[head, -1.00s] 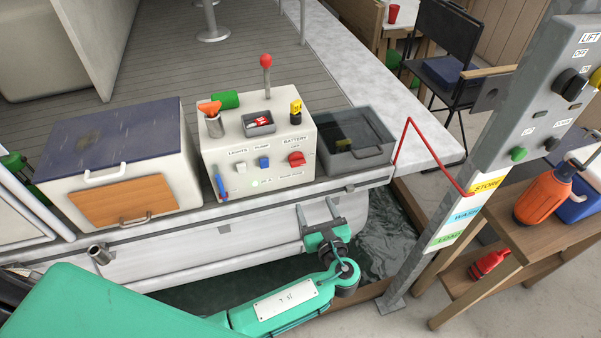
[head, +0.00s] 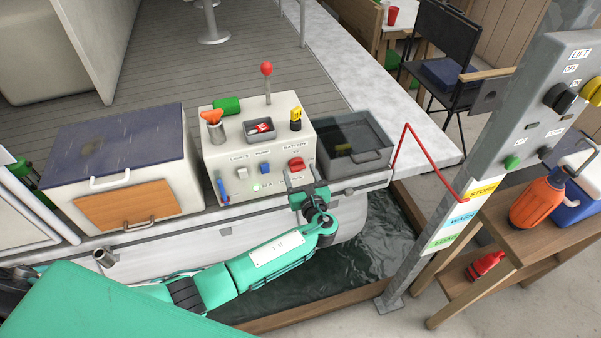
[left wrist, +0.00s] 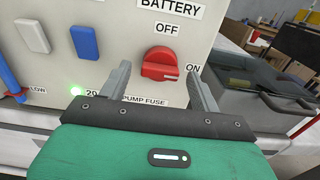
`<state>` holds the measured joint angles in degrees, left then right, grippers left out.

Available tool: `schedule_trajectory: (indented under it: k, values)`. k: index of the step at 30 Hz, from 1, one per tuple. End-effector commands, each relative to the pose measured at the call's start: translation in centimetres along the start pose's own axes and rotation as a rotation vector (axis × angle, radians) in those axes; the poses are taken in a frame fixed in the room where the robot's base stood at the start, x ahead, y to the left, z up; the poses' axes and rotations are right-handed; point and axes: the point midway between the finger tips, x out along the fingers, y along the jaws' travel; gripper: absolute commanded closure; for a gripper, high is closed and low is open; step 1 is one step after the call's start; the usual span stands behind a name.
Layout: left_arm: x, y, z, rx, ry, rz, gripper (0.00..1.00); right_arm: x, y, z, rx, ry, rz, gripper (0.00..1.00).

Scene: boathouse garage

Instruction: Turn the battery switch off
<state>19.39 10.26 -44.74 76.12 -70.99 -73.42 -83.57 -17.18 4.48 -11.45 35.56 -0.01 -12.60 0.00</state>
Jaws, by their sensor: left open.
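The battery switch is a red rotary knob (head: 296,164) on the front of the white console (head: 215,162), under the label BATTERY. In the left wrist view the knob (left wrist: 160,64) has OFF above it and ON to its right; its pale mark points right, toward ON. My left gripper (head: 299,179) is open just below and in front of the knob. In the left wrist view its fingers (left wrist: 160,82) stand on either side of the knob, apart from it, with nothing between them held. My right gripper is not in view.
Left of the knob are a blue switch (left wrist: 84,43) and a white switch (left wrist: 33,37). A green light (left wrist: 75,90) glows below. A grey bin (head: 352,150) stands right of the console and a white locker (head: 120,160) left. A grey post (head: 470,190) stands at right.

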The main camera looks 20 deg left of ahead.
Motion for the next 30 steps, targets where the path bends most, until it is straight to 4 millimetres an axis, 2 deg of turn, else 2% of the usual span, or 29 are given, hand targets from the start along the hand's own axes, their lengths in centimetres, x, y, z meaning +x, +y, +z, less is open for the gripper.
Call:
schedule_trajectory:
  k: [8,15,23,30]
  values:
    - [0.1,0.0,0.0,0.0,0.0,0.0,0.36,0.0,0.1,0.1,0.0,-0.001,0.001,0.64]
    - [0.1,0.0,0.0,0.0,0.0,0.0,0.81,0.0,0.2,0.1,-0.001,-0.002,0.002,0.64]
    - [0.1,0.0,-0.1,-0.022,0.0,0.0,0.81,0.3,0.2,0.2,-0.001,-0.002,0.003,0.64]
    - [0.1,0.0,-0.2,-0.135,-0.002,0.001,0.81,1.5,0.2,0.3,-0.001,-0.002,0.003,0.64]
